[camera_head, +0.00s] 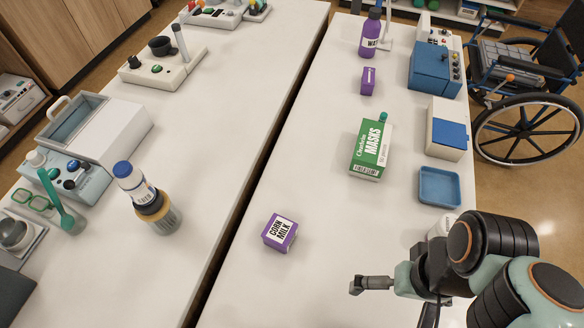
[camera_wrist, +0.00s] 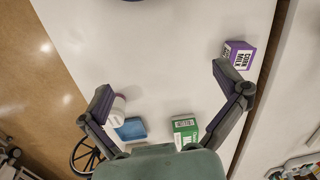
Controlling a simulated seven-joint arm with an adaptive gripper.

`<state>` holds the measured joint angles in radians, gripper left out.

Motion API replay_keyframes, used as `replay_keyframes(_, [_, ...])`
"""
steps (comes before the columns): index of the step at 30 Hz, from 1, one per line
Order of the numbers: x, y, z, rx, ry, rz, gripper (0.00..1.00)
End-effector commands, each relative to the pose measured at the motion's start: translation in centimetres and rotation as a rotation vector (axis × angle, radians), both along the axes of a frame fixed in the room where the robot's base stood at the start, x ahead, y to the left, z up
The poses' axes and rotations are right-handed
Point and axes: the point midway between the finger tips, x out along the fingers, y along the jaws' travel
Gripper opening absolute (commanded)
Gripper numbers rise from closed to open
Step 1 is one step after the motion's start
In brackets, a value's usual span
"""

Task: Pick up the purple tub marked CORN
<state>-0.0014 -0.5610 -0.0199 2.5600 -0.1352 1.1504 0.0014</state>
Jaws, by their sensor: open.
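A small purple box-shaped tub (camera_head: 280,233) with a white label reading CORN MILK sits on the white right-hand table. It also shows at the upper right of the wrist view, where the same tub (camera_wrist: 239,55) lies just beyond my right finger. My gripper (camera_head: 357,285) is to the right of the tub and nearer the front in the head view, apart from it. In the wrist view my gripper (camera_wrist: 160,78) has its fingers spread wide, with only bare tabletop between the tips.
A green MASKS box (camera_head: 370,150), a blue tray (camera_head: 439,187) and a white-and-blue box (camera_head: 447,130) stand farther back. A purple bottle (camera_head: 371,38) and a smaller purple item (camera_head: 368,81) are behind. A dark gap separates the two tables. Table around the tub is clear.

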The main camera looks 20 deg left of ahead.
Motion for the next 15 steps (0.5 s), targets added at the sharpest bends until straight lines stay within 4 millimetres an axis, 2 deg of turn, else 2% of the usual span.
replay_keyframes(8, [0.0, 0.0, 0.0, 0.000, -0.002, 0.027, 0.98])
replay_keyframes(11, [0.3, 0.0, 0.0, 0.002, -0.027, 0.158, 0.98])
replay_keyframes(14, [1.8, 0.1, 0.3, -0.009, -0.114, 0.415, 0.98])
replay_keyframes(15, [2.9, 0.1, 0.8, -0.025, -0.170, 0.545, 0.98])
